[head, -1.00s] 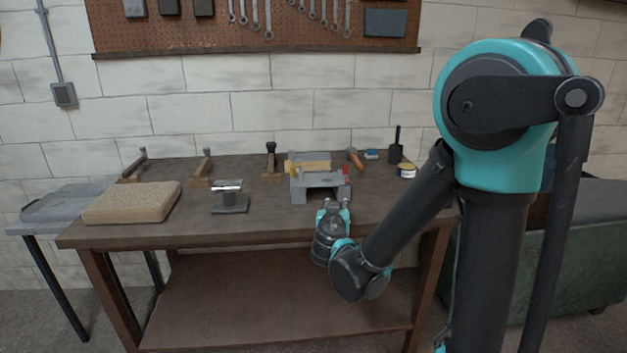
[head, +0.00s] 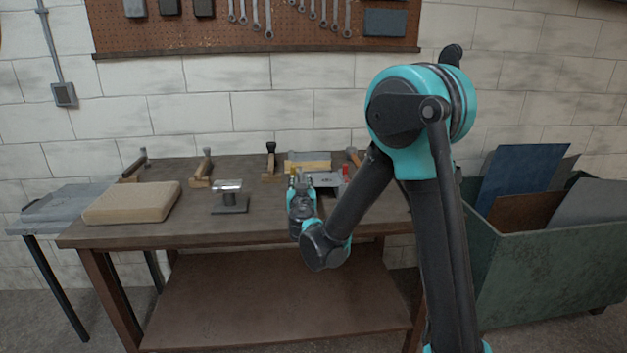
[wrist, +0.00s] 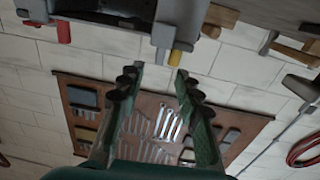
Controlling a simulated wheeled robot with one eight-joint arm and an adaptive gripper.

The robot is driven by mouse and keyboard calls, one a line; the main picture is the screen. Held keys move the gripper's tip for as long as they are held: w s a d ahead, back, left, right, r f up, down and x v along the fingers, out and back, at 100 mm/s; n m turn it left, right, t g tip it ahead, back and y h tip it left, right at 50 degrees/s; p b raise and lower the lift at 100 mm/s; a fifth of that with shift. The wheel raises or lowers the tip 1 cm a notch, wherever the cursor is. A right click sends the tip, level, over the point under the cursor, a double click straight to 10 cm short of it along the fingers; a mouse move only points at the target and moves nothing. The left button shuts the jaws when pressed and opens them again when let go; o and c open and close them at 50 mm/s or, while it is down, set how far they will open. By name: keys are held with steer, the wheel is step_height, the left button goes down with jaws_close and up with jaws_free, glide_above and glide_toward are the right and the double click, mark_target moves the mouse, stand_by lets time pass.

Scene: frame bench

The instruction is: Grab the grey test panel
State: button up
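A grey unit (head: 326,180) with a red part and a yellow part stands toward the back of the bench. I take it as the test panel, but cannot tell for sure. My gripper (head: 303,183) is in front of its left side and hides part of it. In the wrist view the grey unit (wrist: 180,22) fills the top, just beyond my fingertips. Its yellow part (wrist: 181,56) shows near the right finger and its red part (wrist: 63,32) lies farther left. My gripper (wrist: 159,72) is open, with nothing between its fingers.
The bench (head: 150,232) also holds a tan block (head: 132,203), a small metal stand (head: 229,198) and several wooden-handled clamps at the back. A green bin (head: 545,270) with blue, brown and grey sheets stands at the right. The bench front between block and gripper is mostly clear.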

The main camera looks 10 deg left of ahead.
mark_target(301, 174)
steer(key=shift+w+a+f, duration=0.1)
steer(key=shift+w+a, duration=0.15)
steer(key=shift+w, duration=1.25)
steer(key=shift+w+a, duration=0.2)
steer(key=shift+w, duration=1.25)
jaws_close()
